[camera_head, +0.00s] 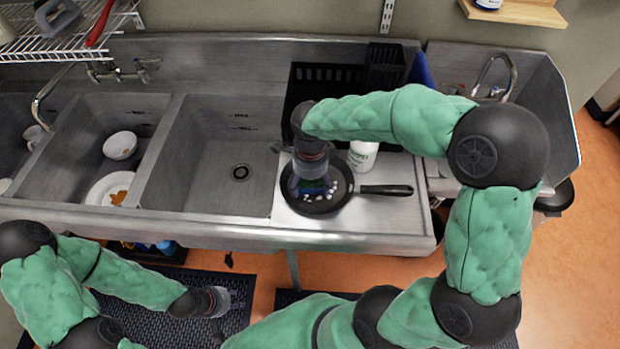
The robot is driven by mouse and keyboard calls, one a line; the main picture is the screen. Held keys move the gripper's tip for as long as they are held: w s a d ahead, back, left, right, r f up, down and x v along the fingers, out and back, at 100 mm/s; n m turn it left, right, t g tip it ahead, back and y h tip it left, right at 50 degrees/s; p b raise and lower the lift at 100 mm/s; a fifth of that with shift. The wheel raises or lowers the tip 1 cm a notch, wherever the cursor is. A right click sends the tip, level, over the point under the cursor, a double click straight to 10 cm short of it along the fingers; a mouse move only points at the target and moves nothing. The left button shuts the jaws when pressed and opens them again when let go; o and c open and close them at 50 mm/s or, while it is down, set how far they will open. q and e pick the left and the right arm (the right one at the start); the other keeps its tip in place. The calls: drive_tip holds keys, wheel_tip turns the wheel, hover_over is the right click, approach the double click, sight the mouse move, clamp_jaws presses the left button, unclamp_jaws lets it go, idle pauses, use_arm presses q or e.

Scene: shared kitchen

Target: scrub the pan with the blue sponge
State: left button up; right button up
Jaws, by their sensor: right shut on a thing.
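The black pan (345,197) lies flat on the steel drainboard right of the empty basin, its handle pointing right. Several small white bits lie in it. My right gripper (315,185) points down over the pan and is shut on the blue sponge (328,187), of which only a small blue and green part shows under the fingers. The sponge is at or just above the pan's surface; I cannot tell if it touches. My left gripper (218,302) is low in front of the sink, away from the pan, and its fingers are too small to read.
A white bottle (363,154) stands just behind the pan, close to my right arm. A black rack (325,82) stands at the back. The left basin holds a white bowl (120,145) and a soiled plate (108,188). The middle basin (215,165) is empty.

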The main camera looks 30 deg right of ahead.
drive_tip(key=shift+s+a+f, duration=0.15)
drive_tip(key=shift+s+a, duration=0.15)
drive_tip(key=shift+s, duration=0.45)
drive_tip(key=shift+w+d, duration=0.25)
drive_tip(key=shift+d, duration=0.55)
drive_tip(key=shift+w+d, duration=0.3)
drive_tip(key=shift+d, duration=0.5)
drive_tip(key=shift+w+d, duration=0.25)
drive_tip(key=shift+d, duration=0.55)
drive_tip(key=shift+c, duration=0.3)
drive_tip(key=shift+a, duration=0.2)
drive_tip(key=shift+s+a, duration=0.2)
drive_tip(key=shift+a, duration=0.3)
drive_tip(key=shift+s+a, duration=0.2)
drive_tip(key=shift+a, duration=0.3)
drive_tip(key=shift+r+p, duration=2.1)
drive_tip(key=shift+r, duration=1)
